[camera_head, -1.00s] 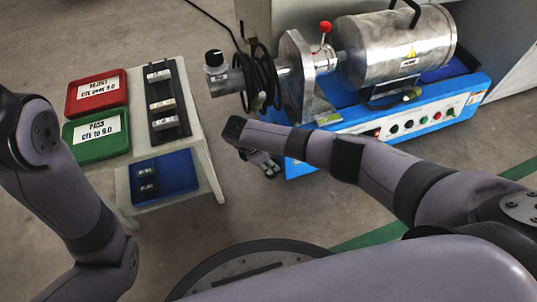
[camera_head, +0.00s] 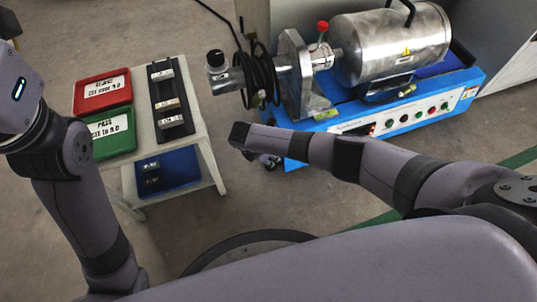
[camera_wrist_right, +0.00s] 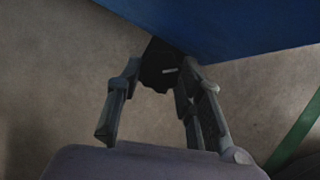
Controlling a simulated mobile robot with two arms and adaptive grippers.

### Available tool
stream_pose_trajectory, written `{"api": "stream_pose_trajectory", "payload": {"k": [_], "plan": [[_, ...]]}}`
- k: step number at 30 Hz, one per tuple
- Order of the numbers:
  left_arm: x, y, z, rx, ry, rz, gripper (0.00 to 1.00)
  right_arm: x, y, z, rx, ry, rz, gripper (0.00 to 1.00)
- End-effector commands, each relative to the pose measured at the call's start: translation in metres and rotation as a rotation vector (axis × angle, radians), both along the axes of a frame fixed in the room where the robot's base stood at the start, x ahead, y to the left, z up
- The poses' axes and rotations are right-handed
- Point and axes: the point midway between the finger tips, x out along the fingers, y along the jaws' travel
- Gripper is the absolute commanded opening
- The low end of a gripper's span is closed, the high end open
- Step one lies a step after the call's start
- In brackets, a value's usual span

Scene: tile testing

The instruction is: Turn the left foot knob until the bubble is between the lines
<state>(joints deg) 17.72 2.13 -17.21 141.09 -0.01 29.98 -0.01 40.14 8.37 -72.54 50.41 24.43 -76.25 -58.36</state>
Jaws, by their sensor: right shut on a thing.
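The blue-based test machine (camera_head: 350,143) stands on the floor at the right of the head view. In the right wrist view, its dark foot knob (camera_wrist_right: 156,72) sits under a blue corner, between the fingertips of my right gripper (camera_wrist_right: 162,68). The gripper is shut on the knob. In the head view, my right gripper (camera_head: 272,161) is low at the machine's left front corner, mostly hidden by my forearm. A small yellow-green piece (camera_head: 325,114) on the base may be the level; no bubble or lines can be made out. My left gripper is out of view.
A small table (camera_head: 205,150) stands to the left with a red tray (camera_head: 103,97), a green tray (camera_head: 115,147), a black rack (camera_head: 163,75) and, lower down, a blue tray (camera_head: 183,163). Bare floor lies between table and machine.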

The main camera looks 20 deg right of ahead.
Motion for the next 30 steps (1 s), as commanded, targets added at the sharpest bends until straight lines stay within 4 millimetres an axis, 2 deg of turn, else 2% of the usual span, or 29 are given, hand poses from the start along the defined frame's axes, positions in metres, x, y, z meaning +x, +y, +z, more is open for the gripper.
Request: {"api": "stream_pose_trajectory", "payload": {"k": [2, 3, 11, 23, 26, 30], "plan": [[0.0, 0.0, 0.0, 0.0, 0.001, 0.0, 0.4, -0.002, 0.001, -0.001, 0.002, 0.005, -0.001, 0.06], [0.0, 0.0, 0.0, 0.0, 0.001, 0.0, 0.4, -0.002, 0.001, -0.001, 0.002, 0.005, -0.001, 0.36], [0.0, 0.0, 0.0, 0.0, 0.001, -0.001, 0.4, -0.001, 0.001, -0.001, 0.001, 0.003, -0.001, 0.53], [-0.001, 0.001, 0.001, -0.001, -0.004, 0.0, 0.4, -0.001, 0.002, 0.004, 0.002, 0.0, -0.001, 0.54], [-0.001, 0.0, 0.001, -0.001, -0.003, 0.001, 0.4, -0.002, 0.006, 0.013, 0.003, 0.0, -0.001, 0.54], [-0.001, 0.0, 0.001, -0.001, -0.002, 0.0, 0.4, -0.005, 0.015, 0.037, 0.004, -0.002, 0.001, 0.54]]}}
